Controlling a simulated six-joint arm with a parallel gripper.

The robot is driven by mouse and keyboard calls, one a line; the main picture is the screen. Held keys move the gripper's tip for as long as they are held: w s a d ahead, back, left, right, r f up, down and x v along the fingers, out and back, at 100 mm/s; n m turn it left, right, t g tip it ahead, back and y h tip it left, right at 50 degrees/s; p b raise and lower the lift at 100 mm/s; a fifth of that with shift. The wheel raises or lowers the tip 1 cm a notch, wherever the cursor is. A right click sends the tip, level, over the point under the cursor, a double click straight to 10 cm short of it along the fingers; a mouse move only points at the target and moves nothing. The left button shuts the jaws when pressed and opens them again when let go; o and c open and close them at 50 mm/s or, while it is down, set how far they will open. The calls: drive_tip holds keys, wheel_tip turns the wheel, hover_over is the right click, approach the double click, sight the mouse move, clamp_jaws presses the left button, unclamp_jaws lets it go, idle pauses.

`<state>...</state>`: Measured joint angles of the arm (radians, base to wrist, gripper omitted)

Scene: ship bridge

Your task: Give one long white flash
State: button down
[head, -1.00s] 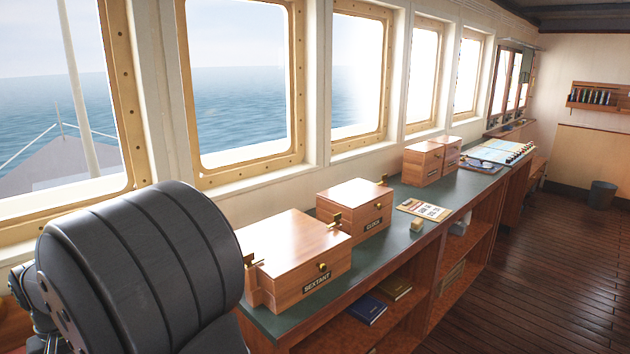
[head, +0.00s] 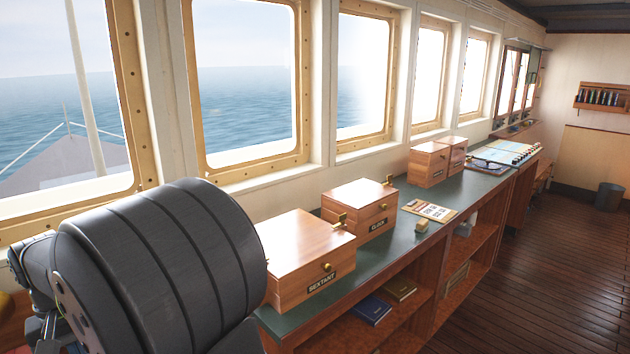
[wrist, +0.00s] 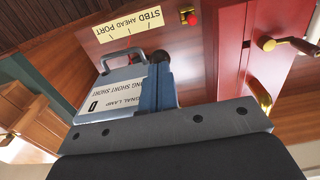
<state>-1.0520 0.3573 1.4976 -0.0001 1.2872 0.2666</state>
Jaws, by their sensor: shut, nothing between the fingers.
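In the wrist view, my gripper (wrist: 160,78) has its fingers together, with nothing visible held. A dark rounded knob (wrist: 160,57) shows just beyond the fingertips; I cannot tell whether they touch it. Beside the fingers is a pale card or plate (wrist: 115,92), upside down, lettered SIGNAL LAMP and ending in SHORT SHORT. My fingers cover part of it. A grey loop handle (wrist: 122,56) stands at its edge. A cream label (wrist: 128,25) reads STBD AHEAD PORT, near a red knob (wrist: 188,17). My gripper does not show in the head view, and no lit lamp is visible.
Red woodwork carries a crank-like handle (wrist: 290,42) and a brass fitting (wrist: 260,92). In the head view, the green counter (head: 400,245) bears the sextant box (head: 305,255) and clock box (head: 360,205). A large dark ribbed cylinder, possibly mine, blocks the lower left.

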drive_tip(key=shift+r, duration=2.9)
drive_tip(key=shift+f, duration=2.9)
